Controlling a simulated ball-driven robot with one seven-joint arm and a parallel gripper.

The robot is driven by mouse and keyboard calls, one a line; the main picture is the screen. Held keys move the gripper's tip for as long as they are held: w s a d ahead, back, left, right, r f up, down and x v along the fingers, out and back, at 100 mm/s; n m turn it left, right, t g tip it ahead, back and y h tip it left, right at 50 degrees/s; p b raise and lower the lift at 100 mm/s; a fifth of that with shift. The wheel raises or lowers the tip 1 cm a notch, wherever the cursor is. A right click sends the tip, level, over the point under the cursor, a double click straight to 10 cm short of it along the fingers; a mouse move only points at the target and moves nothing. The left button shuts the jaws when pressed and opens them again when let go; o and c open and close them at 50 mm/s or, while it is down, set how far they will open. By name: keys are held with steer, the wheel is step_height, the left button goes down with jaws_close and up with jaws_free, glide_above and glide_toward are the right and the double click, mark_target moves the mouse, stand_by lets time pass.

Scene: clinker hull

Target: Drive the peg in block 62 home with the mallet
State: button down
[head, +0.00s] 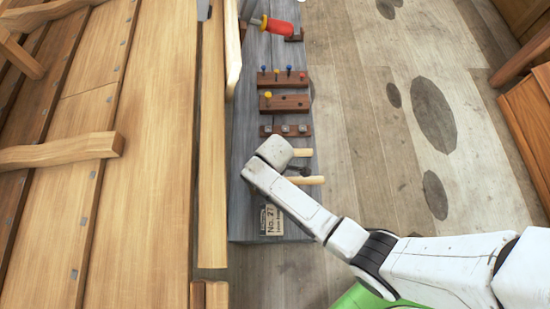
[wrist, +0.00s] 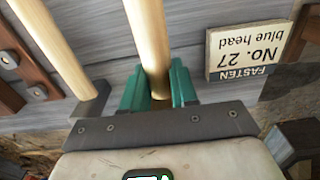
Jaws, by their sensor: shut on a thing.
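My gripper (wrist: 160,88) has its teal fingers closed around a pale wooden handle (wrist: 148,35) in the wrist view. The handle also shows in the head view (head: 312,180), jutting right from under my wrist. Its head is hidden, so I cannot tell whether it is the mallet. A second wooden handle (wrist: 52,45), with a grey end, lies beside it. A brown block (head: 296,104) carries one yellow-headed peg (head: 267,94). A longer brown block (head: 283,82) carries several pegs with coloured heads. I can read no number 62.
A tag (wrist: 245,52) reads "FASTEN No. 27 blue head". A brown strip (head: 272,130) with metal squares lies near the handles. The planked hull (head: 150,90) bounds the left; floor is open right.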

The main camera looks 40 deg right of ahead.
step_height(320, 180, up, 8)
steer(key=p, duration=0.8)
steer(key=shift+r, duration=0.1)
steer(key=c, duration=1.5)
jaws_free()
jaws_close()
